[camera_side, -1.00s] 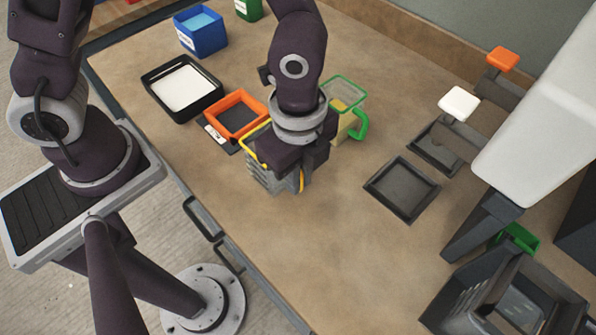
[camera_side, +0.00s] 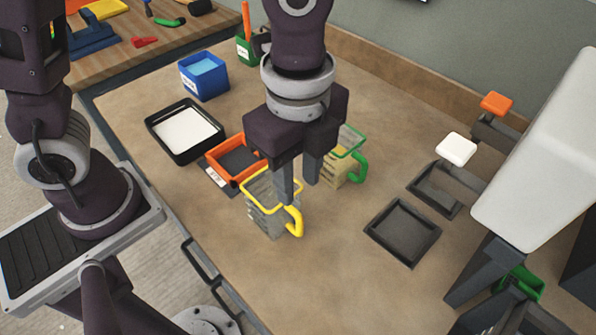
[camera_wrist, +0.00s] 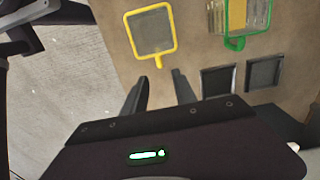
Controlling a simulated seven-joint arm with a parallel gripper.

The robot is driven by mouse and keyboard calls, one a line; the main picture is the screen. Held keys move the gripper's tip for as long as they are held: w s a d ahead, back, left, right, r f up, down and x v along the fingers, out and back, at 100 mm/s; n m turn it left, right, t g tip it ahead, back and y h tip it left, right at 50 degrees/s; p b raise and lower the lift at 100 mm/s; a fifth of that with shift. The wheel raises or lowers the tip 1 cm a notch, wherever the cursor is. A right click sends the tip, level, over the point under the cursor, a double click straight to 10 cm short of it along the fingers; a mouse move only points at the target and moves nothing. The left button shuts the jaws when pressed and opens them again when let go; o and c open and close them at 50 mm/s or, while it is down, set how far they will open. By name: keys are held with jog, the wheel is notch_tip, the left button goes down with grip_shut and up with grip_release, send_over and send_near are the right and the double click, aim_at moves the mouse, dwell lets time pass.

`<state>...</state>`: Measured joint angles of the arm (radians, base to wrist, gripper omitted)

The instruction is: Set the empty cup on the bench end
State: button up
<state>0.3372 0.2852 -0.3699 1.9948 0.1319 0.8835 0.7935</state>
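A clear cup with a yellow rim and handle (camera_side: 268,218) stands on the brown bench top (camera_side: 330,275); it looks empty in the wrist view (camera_wrist: 150,34). A clear cup with a green rim and handle (camera_side: 340,172) stands behind it to the right. The green-rimmed cup has something pale yellow inside in the wrist view (camera_wrist: 237,14). My gripper (camera_side: 300,195) points down with its two fingers apart and nothing between them. In the side view its fingers overlap the yellow cup's right rim; in the wrist view the gripper (camera_wrist: 160,76) is clear of the cup.
An orange-rimmed tray (camera_side: 222,149) is behind the yellow cup, near a black tray with a white sheet (camera_side: 185,131) and a blue box (camera_side: 204,77). A dark square tray (camera_side: 402,232) and a white-topped device (camera_side: 456,149) are at right. The front bench is clear.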

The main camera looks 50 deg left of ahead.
jog(key=shift+r, duration=0.45)
jog(key=s+a+r+n+t, duration=0.2)
jog(key=s+a+r+n, duration=0.2)
jog(key=a+n, duration=0.5)
jog(key=s+a+r+n+t, duration=0.3)
jog(key=s+a+r+n, duration=0.1)
jog(key=a+n, duration=0.4)
jog(key=shift+a+r+n+t, duration=0.2)
jog(key=shift+a+n+t, duration=0.15)
jog(key=shift+n, duration=0.15)
